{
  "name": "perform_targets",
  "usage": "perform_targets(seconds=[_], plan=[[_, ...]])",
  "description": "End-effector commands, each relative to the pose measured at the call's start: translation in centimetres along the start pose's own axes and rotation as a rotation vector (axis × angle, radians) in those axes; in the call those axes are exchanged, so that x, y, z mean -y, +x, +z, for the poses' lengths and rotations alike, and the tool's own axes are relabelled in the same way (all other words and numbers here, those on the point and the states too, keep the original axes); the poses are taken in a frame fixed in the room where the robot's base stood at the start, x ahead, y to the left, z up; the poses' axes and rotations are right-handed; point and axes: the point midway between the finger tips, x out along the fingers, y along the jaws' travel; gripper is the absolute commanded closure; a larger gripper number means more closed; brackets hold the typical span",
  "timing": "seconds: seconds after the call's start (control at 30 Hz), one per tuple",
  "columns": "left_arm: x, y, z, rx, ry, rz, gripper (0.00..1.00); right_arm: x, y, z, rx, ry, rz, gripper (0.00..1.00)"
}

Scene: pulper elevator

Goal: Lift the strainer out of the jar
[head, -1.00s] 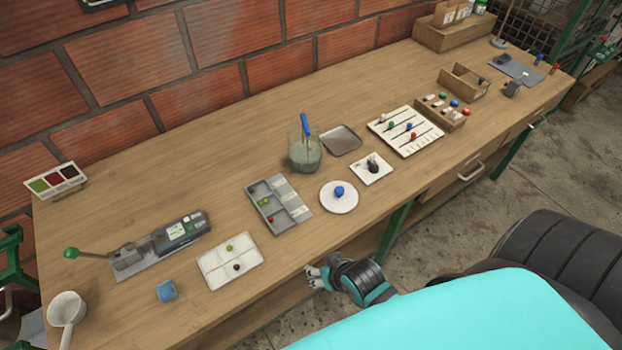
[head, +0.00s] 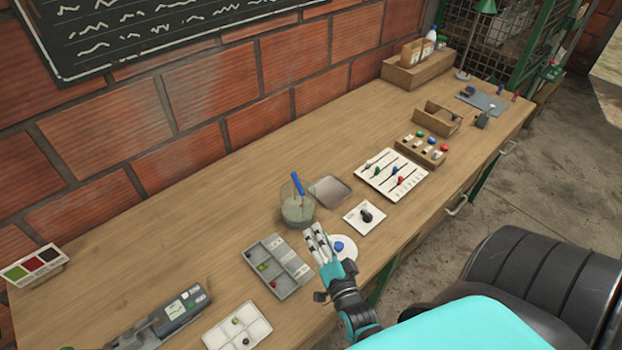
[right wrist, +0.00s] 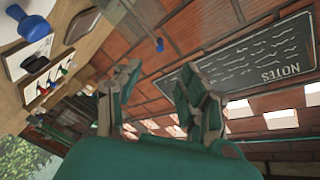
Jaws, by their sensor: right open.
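The glass jar (head: 298,211) stands on the bench near the wall, with cloudy grey-green contents. The strainer's blue handle (head: 297,184) sticks up out of the jar and leans; its lower part is hidden inside the jar. A blue handle end (right wrist: 159,45) also shows in the right wrist view. My right gripper (head: 316,234) is open and empty, over the bench in front of the jar, beside the white round plate. In the right wrist view its two fingers (right wrist: 155,90) are spread apart with nothing between them. My left gripper is not in view.
A grey metal tray (head: 329,190) lies right of the jar. A divided grey tray (head: 289,285) lies left of my right gripper. The round white plate (head: 349,241) with a blue piece is partly behind it.

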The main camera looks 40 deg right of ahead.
Motion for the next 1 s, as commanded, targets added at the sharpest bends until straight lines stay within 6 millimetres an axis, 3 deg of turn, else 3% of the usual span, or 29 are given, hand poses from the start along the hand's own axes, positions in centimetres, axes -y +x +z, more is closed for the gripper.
perform_targets(seconds=[0.17,0.43,0.8,1.0], plan=[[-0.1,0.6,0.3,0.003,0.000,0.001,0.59,-0.1,1.7,-0.1,-0.008,0.004,-0.005,0.58],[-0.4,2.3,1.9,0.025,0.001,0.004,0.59,-0.2,6.9,0.1,-0.007,0.001,-0.005,0.58],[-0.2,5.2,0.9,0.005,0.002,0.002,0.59,-0.2,14.0,0.1,-0.005,0.000,-0.004,0.58],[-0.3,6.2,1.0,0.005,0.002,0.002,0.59,-0.1,16.5,0.0,-0.005,0.001,-0.004,0.58]])
